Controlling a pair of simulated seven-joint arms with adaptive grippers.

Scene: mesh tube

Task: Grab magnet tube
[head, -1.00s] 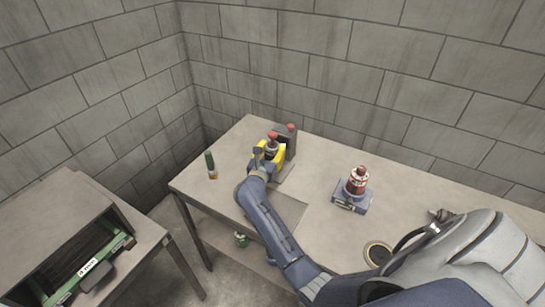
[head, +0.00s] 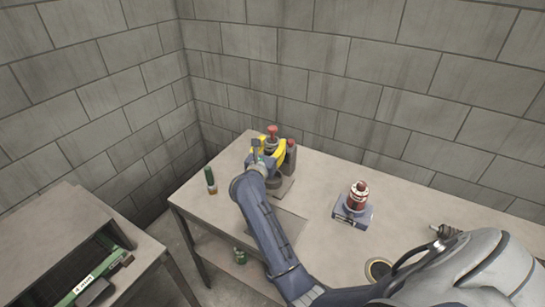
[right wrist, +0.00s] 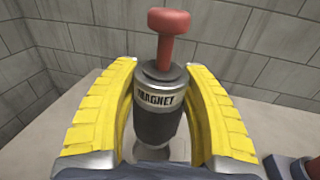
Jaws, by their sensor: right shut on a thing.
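The magnet tube (right wrist: 157,112) is dark grey with a pale "MAGNET" label and a red knob on top. It stands upright between the yellow fingers of my right gripper (right wrist: 158,130) in the right wrist view. In the head view my right gripper (head: 266,154) is shut on the tube, whose red knob (head: 272,131) shows above the fingers. The tube is held up beside a dark grey stand (head: 290,158) at the table's far left. The tube's lower end is mostly hidden by the gripper and arm. My left gripper is not in view.
A red and white bottle on a blue-grey base (head: 352,217) stands to the right on the table (head: 318,180). A small green-topped tube (head: 210,180) stands near the left edge. Block walls rise behind. A second bench with a green-edged tray (head: 85,285) is at lower left.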

